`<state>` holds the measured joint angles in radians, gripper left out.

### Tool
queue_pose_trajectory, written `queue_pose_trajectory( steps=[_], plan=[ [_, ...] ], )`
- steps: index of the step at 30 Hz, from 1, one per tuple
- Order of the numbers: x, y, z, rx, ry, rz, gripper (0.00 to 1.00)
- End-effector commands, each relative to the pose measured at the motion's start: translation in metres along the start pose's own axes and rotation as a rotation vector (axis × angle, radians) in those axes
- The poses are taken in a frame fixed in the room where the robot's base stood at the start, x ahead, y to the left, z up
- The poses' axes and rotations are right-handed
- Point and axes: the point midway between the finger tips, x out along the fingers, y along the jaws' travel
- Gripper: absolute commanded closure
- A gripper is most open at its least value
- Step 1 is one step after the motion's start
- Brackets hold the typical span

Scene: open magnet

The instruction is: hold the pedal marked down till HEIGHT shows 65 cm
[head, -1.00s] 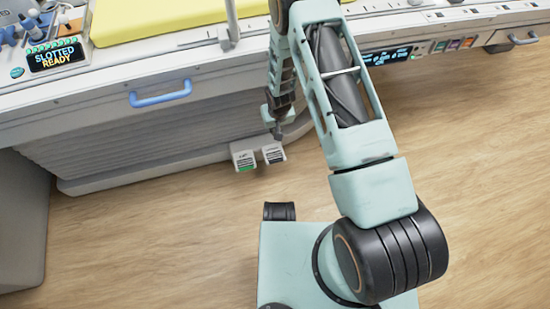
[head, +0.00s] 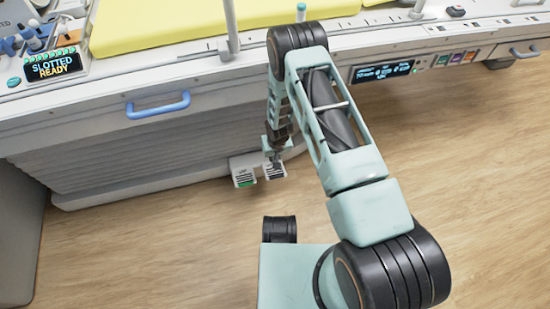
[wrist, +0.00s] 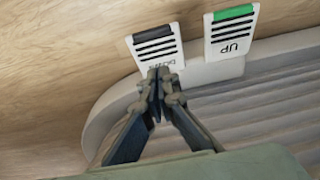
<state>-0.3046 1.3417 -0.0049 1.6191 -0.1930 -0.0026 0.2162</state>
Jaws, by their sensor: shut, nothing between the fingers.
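The pedal marked down (wrist: 155,43) is a white block with black slots and a black end band. It stands out low from the base of the bed and also shows in the head view (head: 275,173). My gripper (wrist: 158,75) is shut and empty. Its fingertips are at the pedal's lettered edge and cover part of the word; I cannot tell whether they touch it or whether the pedal is pressed. In the head view my gripper (head: 274,158) is at the pedal's bed side. A blue-lit display (head: 382,71) on the bed's side is too small to read.
The pedal marked UP (wrist: 232,36), with a green band, stands close beside the down pedal. The grey bed base (head: 140,180) rises right behind both. A blue handle (head: 158,104) is on the bed's side. A small screen (head: 52,66) reads SLOTTED READY.

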Motion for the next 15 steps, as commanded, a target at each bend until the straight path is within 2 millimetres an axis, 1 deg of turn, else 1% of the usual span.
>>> queue_pose_trajectory(
  steps=[1,6,10,15],
  plan=[
    [0.017,0.0,0.002,0.001,-0.001,0.0,1.0],
    [0.05,0.0,0.003,0.001,-0.002,0.0,1.0],
    [0.066,0.0,0.011,-0.001,-0.001,0.0,1.0],
    [0.075,0.0,0.015,0.0,0.0,0.0,1.0]
  ],
)
